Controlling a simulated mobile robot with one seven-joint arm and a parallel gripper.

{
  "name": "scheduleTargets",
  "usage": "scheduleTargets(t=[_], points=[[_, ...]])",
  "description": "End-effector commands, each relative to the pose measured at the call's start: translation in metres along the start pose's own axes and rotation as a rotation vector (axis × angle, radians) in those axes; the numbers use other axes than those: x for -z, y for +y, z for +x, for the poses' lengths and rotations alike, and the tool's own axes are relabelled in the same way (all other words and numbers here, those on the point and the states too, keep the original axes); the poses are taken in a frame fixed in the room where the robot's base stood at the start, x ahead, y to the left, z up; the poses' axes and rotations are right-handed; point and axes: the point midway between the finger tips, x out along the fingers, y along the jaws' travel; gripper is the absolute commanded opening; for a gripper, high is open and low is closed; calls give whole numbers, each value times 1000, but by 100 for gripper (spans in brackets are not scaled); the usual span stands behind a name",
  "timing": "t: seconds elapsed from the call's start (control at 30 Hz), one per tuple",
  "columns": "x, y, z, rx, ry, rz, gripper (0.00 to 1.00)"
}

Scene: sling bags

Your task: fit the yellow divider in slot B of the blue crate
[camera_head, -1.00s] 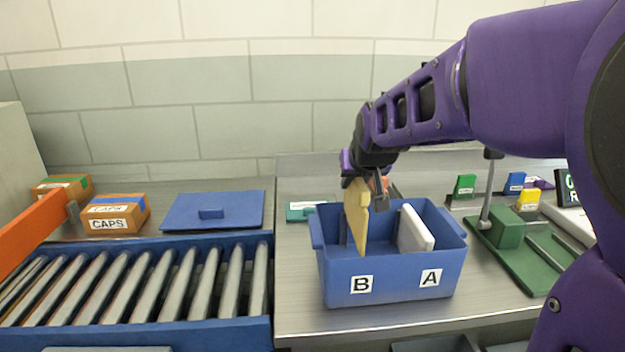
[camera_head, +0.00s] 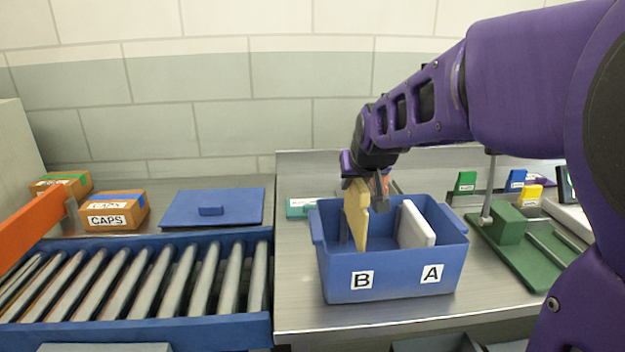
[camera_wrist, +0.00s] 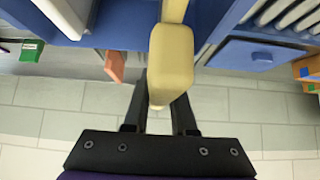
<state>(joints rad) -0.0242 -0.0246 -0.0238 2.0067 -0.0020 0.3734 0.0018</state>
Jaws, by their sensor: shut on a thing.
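The blue crate (camera_head: 393,280) stands on the metal table, with labels B on the left and A on the right of its front wall. The yellow divider (camera_head: 357,217) is upright at the B side, its lower part inside the crate and its top above the rim. My gripper (camera_head: 366,184) is shut on the divider's top end. In the wrist view the divider (camera_wrist: 171,60) lies between the fingers. A white divider (camera_head: 416,225) stands inside the crate at the A side. The divider's lower edge is hidden by the front wall, so I cannot tell whether it touches the bottom.
A roller conveyor (camera_head: 150,275) lies left, with a blue lid (camera_head: 212,208) and CAPS boxes (camera_head: 114,211) behind it. A green fixture (camera_head: 508,228) stands to the right. A teal item (camera_head: 299,207) lies behind the crate. The table's front edge is close to the crate.

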Motion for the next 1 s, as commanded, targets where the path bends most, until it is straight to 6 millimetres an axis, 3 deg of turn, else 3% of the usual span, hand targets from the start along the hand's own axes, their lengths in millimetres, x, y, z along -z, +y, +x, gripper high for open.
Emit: scheduleTargets(t=[1.0], points=[[-18, 0, 18, 0, -1, 0, 0]])
